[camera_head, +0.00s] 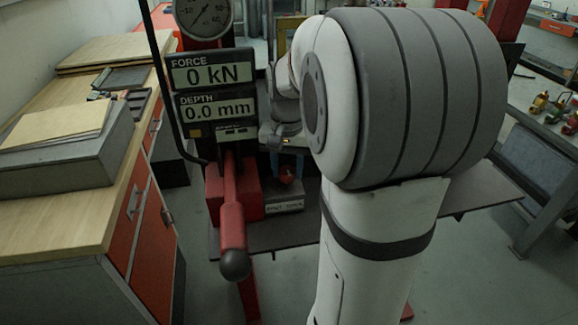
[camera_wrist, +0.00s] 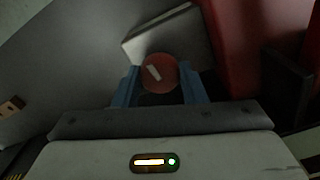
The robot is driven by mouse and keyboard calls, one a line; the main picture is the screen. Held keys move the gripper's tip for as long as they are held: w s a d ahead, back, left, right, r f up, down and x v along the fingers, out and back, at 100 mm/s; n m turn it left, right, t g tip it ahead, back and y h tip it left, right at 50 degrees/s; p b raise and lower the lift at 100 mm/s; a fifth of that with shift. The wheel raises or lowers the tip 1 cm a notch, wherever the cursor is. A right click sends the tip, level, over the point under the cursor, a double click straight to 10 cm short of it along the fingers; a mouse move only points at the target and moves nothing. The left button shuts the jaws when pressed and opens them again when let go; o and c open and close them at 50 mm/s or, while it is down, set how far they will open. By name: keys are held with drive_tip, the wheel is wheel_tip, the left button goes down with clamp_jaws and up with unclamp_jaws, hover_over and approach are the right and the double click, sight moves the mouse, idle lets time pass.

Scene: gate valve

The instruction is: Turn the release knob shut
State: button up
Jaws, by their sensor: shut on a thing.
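The release knob (camera_wrist: 159,73) is a round red knob with a pale bar mark across its face, tilted in the picture. In the wrist view my gripper (camera_wrist: 160,88) has its two blue fingers on either side of the knob, shut on it. In the head view the knob (camera_head: 286,176) is small and partly hidden, low on the red press, and my gripper (camera_head: 284,160) shows only in part above it. My large white and grey arm link covers much of that view.
A red lever with a black ball end (camera_head: 235,264) sticks out at the front. Displays (camera_head: 212,90) read 0 kN and 0.0 mm, under a dial gauge (camera_head: 204,16). A labelled grey block (camera_head: 284,206) sits below the knob. A wooden bench (camera_head: 130,170) stands left.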

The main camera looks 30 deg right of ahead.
sight(288, 171)
drive_tip(key=shift+m, duration=0.6)
drive_tip(key=shift+r, duration=0.1)
drive_tip(key=o, duration=1)
wheel_tip(288, 171, up, 8)
drive_tip(key=shift+f, duration=0.15)
drive_tip(key=shift+s, duration=0.1)
